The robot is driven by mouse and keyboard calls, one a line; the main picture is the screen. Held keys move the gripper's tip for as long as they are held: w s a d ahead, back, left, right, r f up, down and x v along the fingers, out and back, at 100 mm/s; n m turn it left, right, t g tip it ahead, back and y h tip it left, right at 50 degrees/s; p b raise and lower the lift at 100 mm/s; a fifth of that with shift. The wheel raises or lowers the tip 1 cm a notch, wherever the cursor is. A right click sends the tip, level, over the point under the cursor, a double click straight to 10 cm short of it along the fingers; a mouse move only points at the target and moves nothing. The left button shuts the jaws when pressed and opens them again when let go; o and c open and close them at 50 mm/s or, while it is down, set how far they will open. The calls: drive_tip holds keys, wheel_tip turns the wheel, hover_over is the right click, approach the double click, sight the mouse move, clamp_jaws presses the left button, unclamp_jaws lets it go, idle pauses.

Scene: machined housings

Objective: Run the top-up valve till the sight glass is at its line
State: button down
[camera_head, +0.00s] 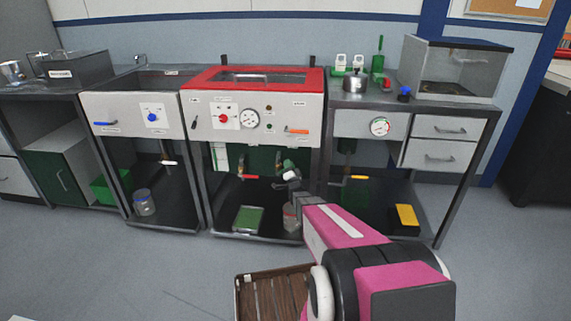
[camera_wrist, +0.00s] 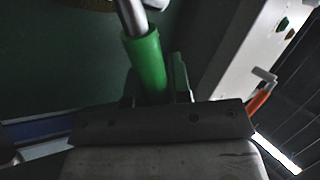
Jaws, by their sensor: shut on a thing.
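My gripper (camera_head: 290,178) reaches under the front panel of the red-topped unit (camera_head: 312,76). In the wrist view its jaws are shut on a green handle (camera_wrist: 147,62), a sleeve on a metal rod (camera_wrist: 131,15). In the head view a small green end (camera_head: 288,163) shows just above the gripper; the rest of the handle is hidden. A red valve handle (camera_head: 249,177) is to the left of the gripper. I cannot make out a sight glass or its line for sure; a white-and-green strip (camera_head: 219,157) hangs at the unit's left.
The panel has a red knob (camera_head: 225,117), a round gauge (camera_head: 249,119) and an orange lever (camera_head: 296,130). A green tray (camera_head: 248,220) and a jar (camera_head: 291,218) stand on the lower shelf. The right unit has a yellow handle (camera_head: 354,177). Floor to the left is clear.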

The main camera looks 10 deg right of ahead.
drive_tip(key=shift+s+d+f+m+t+h, duration=0.1)
drive_tip(key=shift+d+f+m+h, duration=0.2)
drive_tip(key=shift+f+m+h, duration=0.85)
drive_tip(key=shift+s+d+f+m+t+h, duration=0.1)
drive_tip(key=shift+d+f+m+h, duration=0.15)
drive_tip(key=shift+m+h, duration=1.75)
drive_tip(key=shift+s+d+f+m+t+h, duration=0.1)
drive_tip(key=shift+d+f+m+h, duration=0.45)
drive_tip(key=shift+m, duration=1.8)
drive_tip(key=shift+a+f+h, duration=0.15)
drive_tip(key=shift+a+h, duration=0.05)
drive_tip(key=shift+h, duration=0.3)
drive_tip(key=c, duration=1.3)
unclamp_jaws()
drive_tip(key=shift+c, duration=0.2)
drive_tip(key=v, duration=1.1)
